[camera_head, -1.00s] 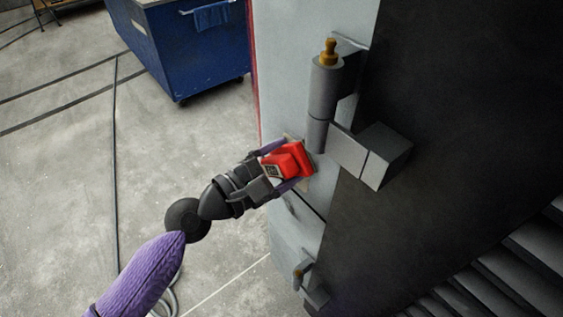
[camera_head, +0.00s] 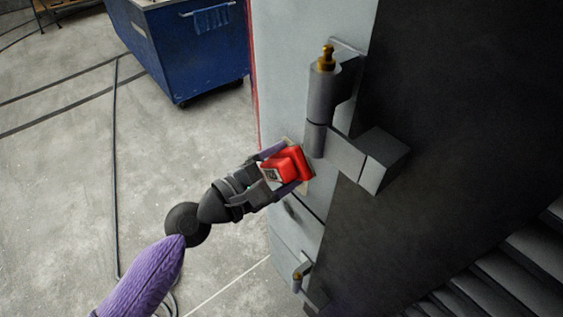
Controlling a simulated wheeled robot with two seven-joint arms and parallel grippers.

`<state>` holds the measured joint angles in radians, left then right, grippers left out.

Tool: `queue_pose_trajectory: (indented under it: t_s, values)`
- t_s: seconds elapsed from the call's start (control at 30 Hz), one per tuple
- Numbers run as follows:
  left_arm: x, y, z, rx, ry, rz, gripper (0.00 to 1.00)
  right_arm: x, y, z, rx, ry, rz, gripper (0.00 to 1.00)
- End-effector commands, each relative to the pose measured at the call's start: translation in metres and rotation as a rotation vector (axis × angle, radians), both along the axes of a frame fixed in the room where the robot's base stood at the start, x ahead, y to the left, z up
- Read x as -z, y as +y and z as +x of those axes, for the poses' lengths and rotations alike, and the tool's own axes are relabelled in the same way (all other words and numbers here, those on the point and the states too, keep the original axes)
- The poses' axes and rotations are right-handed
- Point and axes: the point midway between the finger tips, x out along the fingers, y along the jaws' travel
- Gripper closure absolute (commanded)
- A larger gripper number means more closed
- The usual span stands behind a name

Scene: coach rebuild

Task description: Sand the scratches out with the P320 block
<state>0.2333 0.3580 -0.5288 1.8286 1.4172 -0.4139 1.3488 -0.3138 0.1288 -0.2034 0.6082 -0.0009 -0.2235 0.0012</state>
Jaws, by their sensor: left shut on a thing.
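My left gripper (camera_head: 284,172) is shut on a red sanding block (camera_head: 288,163) with a pale label on its side; the label's print is too small to read. The block's far face is up against, or very close to, the light grey panel (camera_head: 290,70), just left of the hinge. A small tan patch shows on the panel around the block. Any scratches are hidden or too small to make out. My right gripper does not show.
A grey hinge (camera_head: 345,150) with a brass fitting (camera_head: 326,58) sticks out right of the block. A smaller lower hinge (camera_head: 302,276) sits below. A dark panel (camera_head: 450,130) fills the right. A blue cart (camera_head: 190,50) stands on open concrete floor at the back left.

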Motion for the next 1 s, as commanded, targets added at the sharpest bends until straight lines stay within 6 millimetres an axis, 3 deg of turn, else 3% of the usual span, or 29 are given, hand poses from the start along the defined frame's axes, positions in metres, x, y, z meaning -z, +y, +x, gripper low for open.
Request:
queue_pose_trajectory:
  t_s: [0.3,0.53,0.77,1.0]
  values:
    - [0.033,0.000,0.000,0.000,0.002,-0.002,0.67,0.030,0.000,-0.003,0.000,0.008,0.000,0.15]
    - [0.042,0.000,0.000,-0.001,0.000,-0.001,0.67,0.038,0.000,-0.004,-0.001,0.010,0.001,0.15]
    - [0.072,-0.002,0.002,0.000,0.002,-0.001,0.67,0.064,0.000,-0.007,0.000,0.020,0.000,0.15]
    - [0.072,-0.003,0.002,0.001,0.000,0.001,0.66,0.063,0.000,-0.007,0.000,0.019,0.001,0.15]
